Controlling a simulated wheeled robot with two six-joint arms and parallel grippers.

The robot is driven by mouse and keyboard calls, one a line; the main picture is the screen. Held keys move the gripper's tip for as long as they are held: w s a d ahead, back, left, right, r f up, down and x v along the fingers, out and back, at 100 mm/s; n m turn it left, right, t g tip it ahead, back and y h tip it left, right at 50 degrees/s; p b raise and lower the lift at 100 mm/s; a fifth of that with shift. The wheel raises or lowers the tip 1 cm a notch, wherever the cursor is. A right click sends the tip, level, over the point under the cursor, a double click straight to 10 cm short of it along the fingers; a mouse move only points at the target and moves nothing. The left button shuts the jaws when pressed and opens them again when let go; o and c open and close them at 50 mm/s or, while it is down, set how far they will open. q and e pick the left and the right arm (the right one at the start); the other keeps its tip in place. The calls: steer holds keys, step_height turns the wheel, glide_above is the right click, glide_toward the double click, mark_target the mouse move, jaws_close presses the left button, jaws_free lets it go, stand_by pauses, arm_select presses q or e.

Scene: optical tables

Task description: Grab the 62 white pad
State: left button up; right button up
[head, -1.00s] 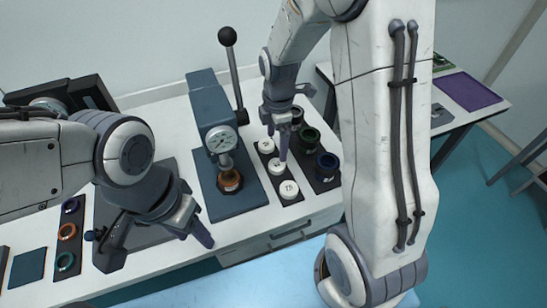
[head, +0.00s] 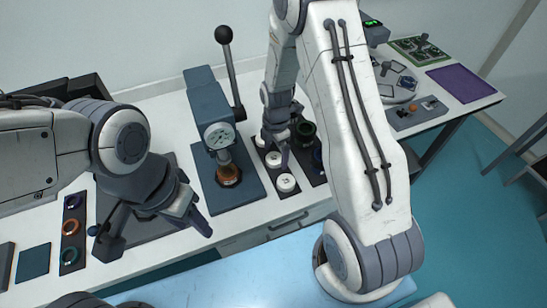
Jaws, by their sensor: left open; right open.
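White round pads sit in a column on a dark strip right of the press. The nearest pad (head: 286,183) is fully in view. The middle pad (head: 273,160) shows beside a fingertip of my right gripper (head: 274,146). The far pad (head: 260,141) is partly covered by that gripper. The numbers on the pads are too small to read surely, so I cannot tell which is 62. My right gripper is open, its fingers low over the far and middle pads; contact is unclear. My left gripper (head: 152,230) is open and empty near the table's front left.
A blue press (head: 207,105) with a gauge and tall lever stands left of the pads. Dark cups, including a green one (head: 305,130), stand close on the right. Coloured rings (head: 70,227) lie at far left.

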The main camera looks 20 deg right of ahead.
steer(key=shift+f, duration=0.55)
steer(key=c, duration=1.4)
steer(key=shift+r, duration=0.1)
